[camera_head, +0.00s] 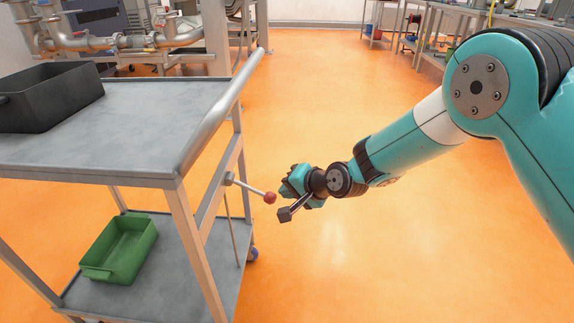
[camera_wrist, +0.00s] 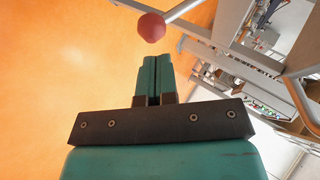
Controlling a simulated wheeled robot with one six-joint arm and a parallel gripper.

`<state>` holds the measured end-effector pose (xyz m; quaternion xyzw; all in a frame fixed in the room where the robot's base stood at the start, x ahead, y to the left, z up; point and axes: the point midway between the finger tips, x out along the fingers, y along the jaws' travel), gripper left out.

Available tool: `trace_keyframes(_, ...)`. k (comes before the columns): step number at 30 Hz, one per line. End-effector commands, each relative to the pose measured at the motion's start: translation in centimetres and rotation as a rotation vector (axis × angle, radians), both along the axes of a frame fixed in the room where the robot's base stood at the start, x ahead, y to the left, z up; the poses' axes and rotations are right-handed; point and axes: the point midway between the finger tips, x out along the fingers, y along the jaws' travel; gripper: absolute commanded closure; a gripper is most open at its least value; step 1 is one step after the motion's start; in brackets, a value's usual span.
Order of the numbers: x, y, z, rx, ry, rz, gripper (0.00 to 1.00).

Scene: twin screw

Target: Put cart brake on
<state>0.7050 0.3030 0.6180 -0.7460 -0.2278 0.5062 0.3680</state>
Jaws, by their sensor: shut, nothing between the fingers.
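The cart (camera_head: 130,125) stands at the left in the head view. Its brake lever is a thin metal rod (camera_head: 249,188) with a red ball knob (camera_head: 270,198), sticking out from the cart's right side frame and sloping slightly down toward my gripper. My gripper (camera_head: 288,190) is just right of the knob, shut and empty. In the wrist view the red knob (camera_wrist: 151,27) is beyond the tips of my shut fingers (camera_wrist: 154,62), with a visible gap. The rod runs from it to the upper right.
A black bin (camera_head: 50,98) sits on the cart's top shelf and a green bin (camera_head: 120,248) on its lower shelf. The cart's handle rail (camera_head: 222,100) is above the lever. Open orange floor (camera_head: 330,100) lies behind and around my arm. Pipework (camera_head: 130,40) stands at the back left.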

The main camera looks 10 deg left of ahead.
Motion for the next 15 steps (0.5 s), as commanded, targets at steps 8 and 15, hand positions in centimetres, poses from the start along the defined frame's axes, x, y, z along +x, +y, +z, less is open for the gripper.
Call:
trace_keyframes(8, 0.1, -0.2, 1.4, -0.001, -0.001, -0.003, 1.0)
trace_keyframes(15, 0.1, -0.2, 1.5, -0.002, 0.0, -0.003, 1.0)
